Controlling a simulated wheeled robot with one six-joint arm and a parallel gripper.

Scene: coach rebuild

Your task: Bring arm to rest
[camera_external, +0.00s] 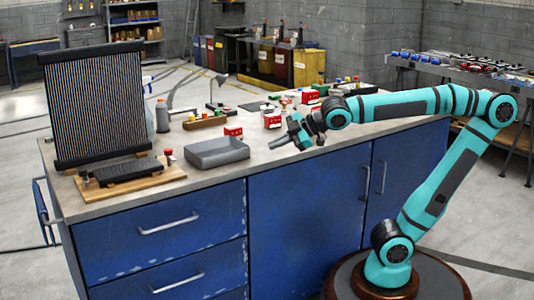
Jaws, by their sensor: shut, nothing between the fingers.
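My teal arm rises from its round base at the lower right and reaches left over the blue workbench (225,176). My gripper (273,146) is above the bench top, right of the grey tray (217,153). It is shut, with nothing seen between its fingers. It points left and slightly down. Whether the fingertips touch the bench top cannot be told.
A dark ribbed panel (98,105) stands upright at the bench's left, behind a black block on a wooden board (130,183). Small red boxes (233,131) and a parts rack (205,121) sit behind the tray. The front right bench top is clear.

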